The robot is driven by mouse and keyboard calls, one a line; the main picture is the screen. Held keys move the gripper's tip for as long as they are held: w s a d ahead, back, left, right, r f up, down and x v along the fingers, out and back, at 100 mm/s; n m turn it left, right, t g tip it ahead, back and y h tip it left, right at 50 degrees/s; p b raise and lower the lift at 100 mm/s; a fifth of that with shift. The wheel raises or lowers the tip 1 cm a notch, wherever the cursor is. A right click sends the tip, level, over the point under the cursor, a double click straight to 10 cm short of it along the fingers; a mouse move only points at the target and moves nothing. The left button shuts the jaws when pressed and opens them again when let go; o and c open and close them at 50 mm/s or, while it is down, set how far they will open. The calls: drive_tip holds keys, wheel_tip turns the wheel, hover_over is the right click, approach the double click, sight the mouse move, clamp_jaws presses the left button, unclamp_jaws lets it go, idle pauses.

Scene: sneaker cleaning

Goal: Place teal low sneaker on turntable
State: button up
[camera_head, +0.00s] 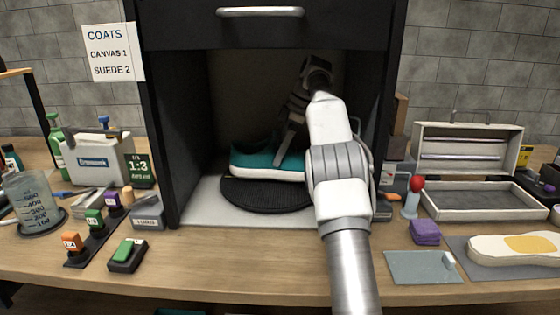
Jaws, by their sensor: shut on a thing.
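The teal low sneaker (252,158) with a white sole is inside the dark open-fronted cabinet, over the round black turntable (262,198). Its toe points left, and its right part is hidden behind my arm. My gripper (284,150) reaches into the cabinet from the front right and is shut on the sneaker's upper. The sole looks level and very close to the turntable top. I cannot tell whether it touches.
The cabinet's side walls (166,140) and the drawer with a handle (260,11) above bound the space. Left are bottles, a beaker (30,200) and colored blocks (94,217). Right are an open case (470,200), a purple sponge (425,231) and a pale sole-shaped item (515,247).

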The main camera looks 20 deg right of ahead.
drive_tip(key=shift+f+b, duration=0.5)
drive_tip(key=shift+f, duration=0.2)
drive_tip(key=shift+f, duration=0.2)
drive_tip(key=o, duration=1.4)
drive_tip(key=shift+o, duration=0.2)
drive_tip(key=shift+p+v, duration=0.6)
drive_tip(key=shift+v, duration=0.15)
drive_tip(key=p+v, duration=0.5)
drive_tip(key=v, duration=0.1)
